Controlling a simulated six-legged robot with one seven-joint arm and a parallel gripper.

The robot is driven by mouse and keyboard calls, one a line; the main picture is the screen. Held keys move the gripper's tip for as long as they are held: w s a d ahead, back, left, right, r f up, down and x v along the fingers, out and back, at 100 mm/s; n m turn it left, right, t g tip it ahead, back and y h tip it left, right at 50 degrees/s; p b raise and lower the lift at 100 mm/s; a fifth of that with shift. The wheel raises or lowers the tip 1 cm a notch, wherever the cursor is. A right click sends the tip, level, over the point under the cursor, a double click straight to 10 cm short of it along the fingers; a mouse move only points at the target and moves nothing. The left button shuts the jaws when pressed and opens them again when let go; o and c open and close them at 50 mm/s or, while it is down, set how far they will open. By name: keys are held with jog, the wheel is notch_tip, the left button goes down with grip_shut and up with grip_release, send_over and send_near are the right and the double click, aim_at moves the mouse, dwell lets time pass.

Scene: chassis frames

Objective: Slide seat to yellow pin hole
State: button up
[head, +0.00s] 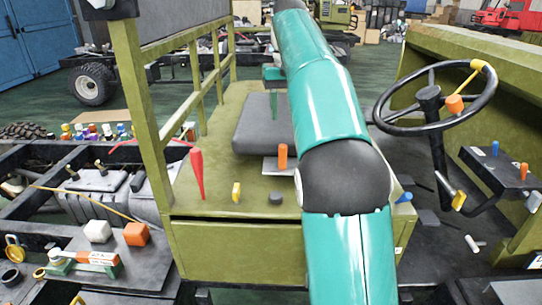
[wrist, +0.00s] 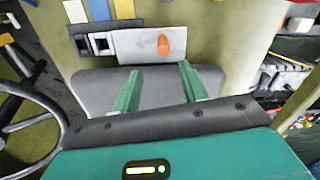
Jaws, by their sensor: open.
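The seat is a dark grey cushion (head: 255,125) on the green platform, partly hidden behind my arm in the head view. In the wrist view the seat (wrist: 150,88) lies under my fingers. A pale plate with an orange handle (head: 282,157) sits at its near edge; the handle also shows in the wrist view (wrist: 163,45). A small yellow pin (head: 236,192) stands near the platform's front edge. No pin hole can be made out clearly. My gripper (wrist: 160,68) is open, its two green fingers apart over the seat, with nothing between them. Contact with the seat cannot be told.
A black steering wheel (head: 436,94) stands right of the seat. A green post and rail frame (head: 140,100) rises on the left. A red tapered lever (head: 196,175) and a black knob (head: 275,198) stand on the platform front. Small parts lie on the chassis at left.

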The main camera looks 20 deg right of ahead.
aim_at(282, 168)
jog(key=shift+w+a+f, duration=0.1)
jog(key=shift+a+f, duration=0.05)
jog(key=shift+f, duration=0.4)
notch_tip(282, 168, down, 13)
jog(key=shift+w+a+r, duration=0.1)
jog(key=shift+w, duration=0.05)
grip_shut()
